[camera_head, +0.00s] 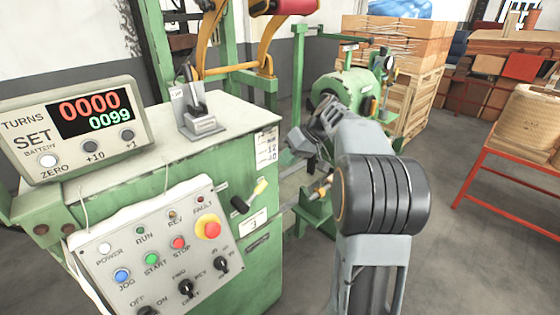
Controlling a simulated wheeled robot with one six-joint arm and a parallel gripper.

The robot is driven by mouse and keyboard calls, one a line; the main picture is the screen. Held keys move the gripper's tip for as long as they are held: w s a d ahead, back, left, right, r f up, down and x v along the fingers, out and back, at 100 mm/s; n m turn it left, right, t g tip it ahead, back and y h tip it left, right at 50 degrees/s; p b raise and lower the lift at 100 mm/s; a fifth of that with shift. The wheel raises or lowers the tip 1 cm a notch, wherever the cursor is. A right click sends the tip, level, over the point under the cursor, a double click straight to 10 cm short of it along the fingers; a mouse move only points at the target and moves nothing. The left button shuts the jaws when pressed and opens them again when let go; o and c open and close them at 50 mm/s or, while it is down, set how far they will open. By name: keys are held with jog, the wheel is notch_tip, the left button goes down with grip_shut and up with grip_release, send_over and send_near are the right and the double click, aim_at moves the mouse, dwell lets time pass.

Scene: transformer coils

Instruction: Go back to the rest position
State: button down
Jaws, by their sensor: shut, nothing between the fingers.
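My arm reaches up from the bottom right of the head view, with its large dark joint in front. My gripper (305,150) is at the far end of the arm, just right of the green cabinet and in front of the green winding machine (346,88). It is small and partly hidden by my own arm links. It is shut and holds nothing that I can see.
A control panel (130,256) with buttons and a red emergency stop (208,226) is at the front left. A turns counter (75,130) reads 0000 and 0099. A wooden crate (412,105) stands behind. An orange-red stand (515,170) is at right. Grey floor (470,265) is clear between.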

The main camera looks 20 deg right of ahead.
jog(key=s+f+m+g+h, duration=0.1)
jog(key=s+f+m+h, duration=0.3)
jog(key=s+f+m, duration=0.25)
jog(key=s+a+n+t+h, duration=0.1)
jog(key=s+a+n, duration=0.1)
jog(key=s+a, duration=0.2)
jog(key=s+a+n+h, duration=0.1)
jog(key=s+a, duration=0.4)
jog(key=s, duration=0.6)
jog(key=shift+n+t+h+p, duration=0.35)
jog(key=shift+t+h+p, duration=0.05)
jog(key=shift+h, duration=0.2)
